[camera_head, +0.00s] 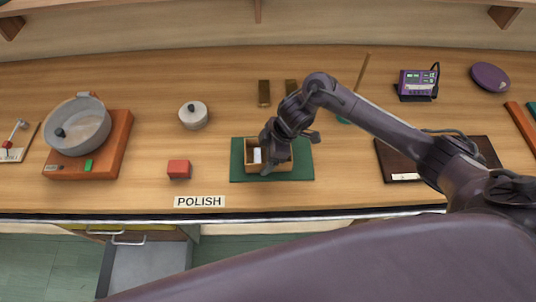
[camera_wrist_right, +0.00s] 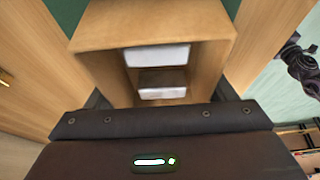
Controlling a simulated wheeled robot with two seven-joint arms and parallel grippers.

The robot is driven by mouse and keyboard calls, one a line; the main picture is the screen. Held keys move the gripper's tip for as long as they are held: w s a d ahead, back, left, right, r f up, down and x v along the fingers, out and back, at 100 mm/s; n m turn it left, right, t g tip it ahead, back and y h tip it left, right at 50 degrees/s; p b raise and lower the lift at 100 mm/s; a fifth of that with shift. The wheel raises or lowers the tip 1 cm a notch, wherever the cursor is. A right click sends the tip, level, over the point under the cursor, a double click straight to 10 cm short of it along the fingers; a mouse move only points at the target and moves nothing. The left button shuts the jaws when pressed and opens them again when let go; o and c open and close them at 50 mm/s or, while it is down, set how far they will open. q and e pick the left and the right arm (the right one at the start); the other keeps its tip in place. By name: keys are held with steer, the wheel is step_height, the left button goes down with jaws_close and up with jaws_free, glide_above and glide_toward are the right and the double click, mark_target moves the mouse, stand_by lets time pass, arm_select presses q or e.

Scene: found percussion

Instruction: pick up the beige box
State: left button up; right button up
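A beige box (camera_head: 281,163), open-topped and wooden, sits on a dark green mat (camera_head: 304,174). It holds a white block (camera_head: 257,155). My right gripper (camera_head: 267,163) points down at the box and hides part of it. In the right wrist view the beige box (camera_wrist_right: 165,33) fills the middle, with pale blocks (camera_wrist_right: 157,56) inside. Dark fingers (camera_wrist_right: 160,98) show at either side of it, wide apart, so the gripper looks open. Their tips are hidden, and I cannot tell whether they touch the box. My left gripper is not in view.
A dark board (camera_head: 392,163) lies to the right. A POLISH label (camera_head: 199,202) is at the front edge.

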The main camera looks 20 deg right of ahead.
steer(key=c, duration=0.5)
steer(key=shift+w, duration=0.1)
steer(key=shift+r, duration=0.2)
